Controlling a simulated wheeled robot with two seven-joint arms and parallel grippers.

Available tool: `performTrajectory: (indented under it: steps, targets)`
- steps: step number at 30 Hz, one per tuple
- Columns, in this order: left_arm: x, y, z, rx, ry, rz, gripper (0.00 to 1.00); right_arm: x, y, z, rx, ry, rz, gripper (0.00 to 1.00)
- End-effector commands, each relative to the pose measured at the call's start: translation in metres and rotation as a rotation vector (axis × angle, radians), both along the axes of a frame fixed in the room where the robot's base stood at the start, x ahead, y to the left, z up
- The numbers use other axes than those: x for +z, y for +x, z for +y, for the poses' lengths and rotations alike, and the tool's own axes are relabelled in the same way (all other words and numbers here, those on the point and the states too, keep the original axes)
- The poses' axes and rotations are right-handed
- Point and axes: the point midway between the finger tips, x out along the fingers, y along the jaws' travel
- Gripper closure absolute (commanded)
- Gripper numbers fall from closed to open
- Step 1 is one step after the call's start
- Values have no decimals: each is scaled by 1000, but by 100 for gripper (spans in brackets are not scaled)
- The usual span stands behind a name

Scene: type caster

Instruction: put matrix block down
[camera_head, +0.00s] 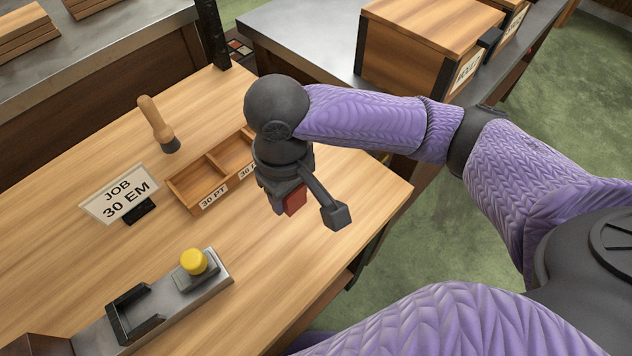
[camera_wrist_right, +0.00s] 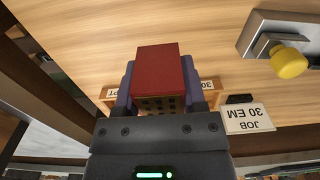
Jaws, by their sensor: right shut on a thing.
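The matrix block is a red block (camera_head: 296,199), held in my right gripper (camera_head: 284,196) above the wooden table. The gripper hangs in front of the right end of a wooden divided tray (camera_head: 181,196), whose labels read "30 PT" and, partly hidden, "36". The block is apart from the tabletop as far as I can see. My left gripper is not in view.
A sign (camera_head: 120,194) reading "JOB 30 EM" stands left of the tray. A metal caster bed (camera_head: 215,271) with a yellow knob (camera_head: 193,262) lies at the front. Bare table (camera_head: 330,262) shows right of the caster.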

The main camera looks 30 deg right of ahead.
Motion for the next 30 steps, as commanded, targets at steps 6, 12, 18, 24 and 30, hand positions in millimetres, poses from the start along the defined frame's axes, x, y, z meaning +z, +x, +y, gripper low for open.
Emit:
performTrajectory:
  steps: [6, 12, 18, 24, 30]
  targets:
    - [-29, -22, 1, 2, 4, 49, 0, -51, -1, 1, 6, 0, 6, 100]
    - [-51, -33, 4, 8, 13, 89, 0, -91, -1, 0, 5, -1, 5, 100]
    - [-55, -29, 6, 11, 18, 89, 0, -100, -1, 0, 5, 0, 0, 100]
    - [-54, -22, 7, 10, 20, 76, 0, -101, -1, 1, 4, 1, 0, 100]
    - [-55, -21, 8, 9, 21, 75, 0, -102, -1, 1, 4, 0, 0, 12]
